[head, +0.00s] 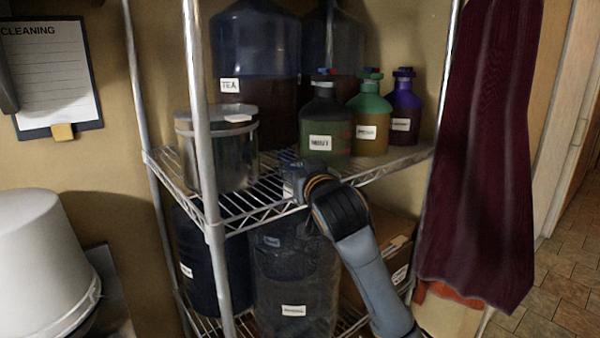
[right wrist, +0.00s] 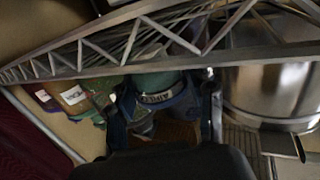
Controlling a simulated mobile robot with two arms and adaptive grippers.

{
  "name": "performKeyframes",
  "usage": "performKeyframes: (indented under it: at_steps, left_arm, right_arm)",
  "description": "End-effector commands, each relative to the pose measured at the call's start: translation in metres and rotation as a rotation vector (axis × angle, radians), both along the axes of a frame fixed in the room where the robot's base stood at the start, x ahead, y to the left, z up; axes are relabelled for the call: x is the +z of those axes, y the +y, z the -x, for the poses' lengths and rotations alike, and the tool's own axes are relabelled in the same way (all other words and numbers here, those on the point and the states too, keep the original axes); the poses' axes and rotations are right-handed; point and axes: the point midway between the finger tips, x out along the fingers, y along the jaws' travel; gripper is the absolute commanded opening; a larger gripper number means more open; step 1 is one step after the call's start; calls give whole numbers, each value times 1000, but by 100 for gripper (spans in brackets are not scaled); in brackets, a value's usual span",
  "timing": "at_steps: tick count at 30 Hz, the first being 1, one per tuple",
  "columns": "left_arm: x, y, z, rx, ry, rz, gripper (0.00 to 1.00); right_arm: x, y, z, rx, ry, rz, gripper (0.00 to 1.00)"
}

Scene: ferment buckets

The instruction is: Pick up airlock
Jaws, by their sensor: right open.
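I cannot pick out an airlock for sure in either view. Small red and blue pieces sit on top of the dark green jug (head: 325,125) on the upper wire shelf, and similar ones top the two jugs beside it. My right gripper (head: 297,178) is at the front edge of that shelf, in front of the jugs and right of the steel pot (head: 217,150). In the right wrist view its two dark fingers (right wrist: 165,112) stand apart, with a labelled jug (right wrist: 158,82) beyond them; nothing is clearly held. My left gripper is out of view.
The upper wire shelf (head: 240,211) has a metal front truss, and a post (head: 196,90) stands at its left. A large blue carboy (head: 255,60) is behind. A maroon cloth (head: 480,160) hangs at the right.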

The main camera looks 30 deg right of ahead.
Motion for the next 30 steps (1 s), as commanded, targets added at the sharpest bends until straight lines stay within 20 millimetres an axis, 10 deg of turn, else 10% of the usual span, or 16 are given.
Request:
performKeyframes:
  at_steps: [15, 22, 30]
  left_arm:
    - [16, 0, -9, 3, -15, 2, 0]
    - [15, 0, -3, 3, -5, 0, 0]
    - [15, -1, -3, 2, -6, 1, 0]
  right_arm:
    - [-5, -12, -35, 0, 1, 1, 53]
    - [-5, -11, -34, 0, 1, 1, 9]
    - [-6, -11, -34, 0, 2, 0, 4]
